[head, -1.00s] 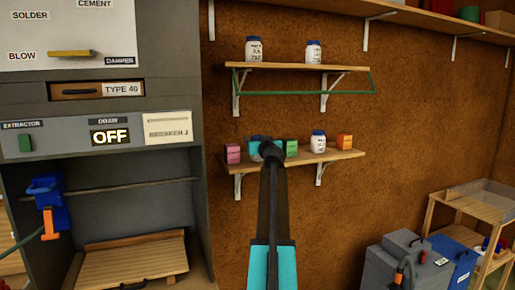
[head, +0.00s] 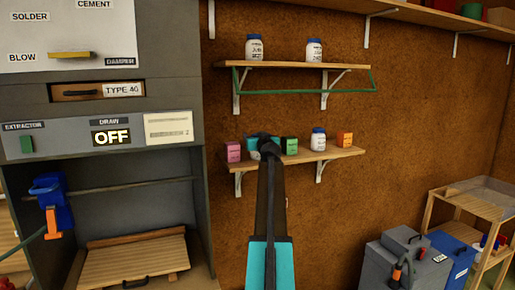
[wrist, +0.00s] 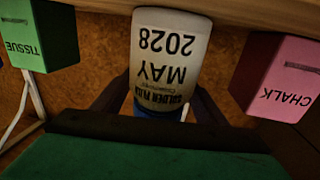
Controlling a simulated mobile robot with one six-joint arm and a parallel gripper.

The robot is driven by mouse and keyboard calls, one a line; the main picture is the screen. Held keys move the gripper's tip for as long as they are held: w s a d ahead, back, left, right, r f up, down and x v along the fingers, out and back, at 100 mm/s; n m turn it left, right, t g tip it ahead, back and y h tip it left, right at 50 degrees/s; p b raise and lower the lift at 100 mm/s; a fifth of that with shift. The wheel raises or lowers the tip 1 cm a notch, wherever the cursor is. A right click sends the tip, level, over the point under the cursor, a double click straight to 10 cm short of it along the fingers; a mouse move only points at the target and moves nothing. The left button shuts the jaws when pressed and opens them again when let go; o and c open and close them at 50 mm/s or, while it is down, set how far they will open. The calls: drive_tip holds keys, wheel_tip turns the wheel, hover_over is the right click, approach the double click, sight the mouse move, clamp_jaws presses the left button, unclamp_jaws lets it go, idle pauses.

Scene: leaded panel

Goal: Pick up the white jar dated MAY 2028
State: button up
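The white jar reading SOLDER FLUX and MAY 2028 (wrist: 165,55) appears upside down in the wrist view, its blue lid toward my gripper. My gripper (wrist: 162,100) has a dark finger on each side of the jar, close to it. I cannot tell whether the fingers press on it. In the head view my gripper (head: 263,145) is at the lower wall shelf and hides most or all of this jar. The jar's base is at the wooden shelf edge in the wrist view; contact there is unclear.
A green TISSUE box (wrist: 38,35) and a pink CHALK box (wrist: 280,80) flank the jar closely. Another white jar (head: 318,140) and an orange box (head: 344,139) stand further right on the lower shelf (head: 300,157). Two white jars (head: 254,48) (head: 314,51) stand on the upper shelf.

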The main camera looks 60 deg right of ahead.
drive_tip(key=c, duration=1.4)
drive_tip(key=shift+o, duration=0.2)
drive_tip(key=s+a+r+b, duration=0.5)
drive_tip(key=s+a, duration=0.5)
drive_tip(key=s, duration=0.2)
drive_tip(key=shift+a+b, duration=0.4)
drive_tip(key=shift+b, duration=0.25)
drive_tip(key=shift+w, duration=0.1)
